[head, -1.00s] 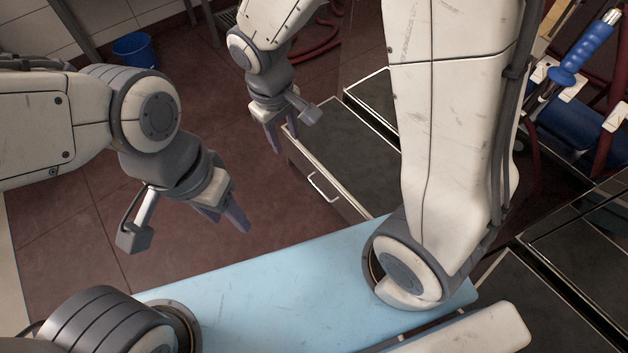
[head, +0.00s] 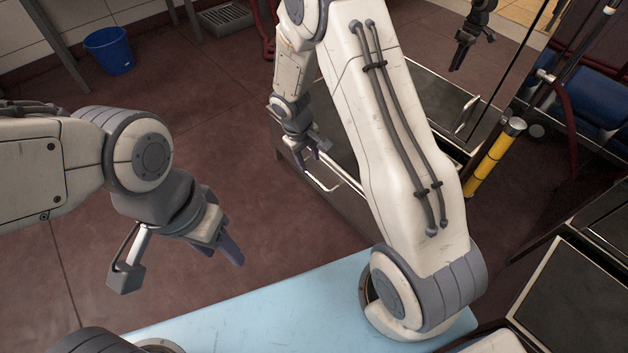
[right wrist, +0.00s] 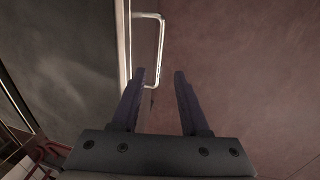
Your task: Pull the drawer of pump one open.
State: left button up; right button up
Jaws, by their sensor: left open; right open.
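A dark-topped drawer cabinet (head: 345,130) stands beyond my right arm, with a light metal bar handle (head: 322,185) on its front. No label shows that names it pump one, and my arm hides part of it. The drawer looks shut. My right gripper (head: 308,158) is open just by the handle. In the right wrist view the handle (right wrist: 162,45) lies ahead of the open fingers (right wrist: 159,76), its near end showing between them; contact cannot be told. My left gripper (head: 228,250) is open and empty over the floor at left, away from the cabinet.
A second dark unit with a handle (head: 467,115) and a yellow cylinder (head: 494,160) stand behind my right arm. A blue bucket (head: 108,50) is at the back left. The red tiled floor (head: 190,110) between is clear.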

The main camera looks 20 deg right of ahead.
aim_at(315, 179)
jog(key=f+b, duration=0.1)
jog(key=f, duration=0.2)
jog(key=d+f+b, duration=0.1)
jog(key=f+b, duration=0.1)
jog(key=f, duration=0.1)
jog(key=f+b, duration=0.2)
jog(key=f, duration=0.1)
jog(key=shift+w+d, duration=0.3)
jog(key=shift+d, duration=0.05)
grip_shut()
dwell(0.9)
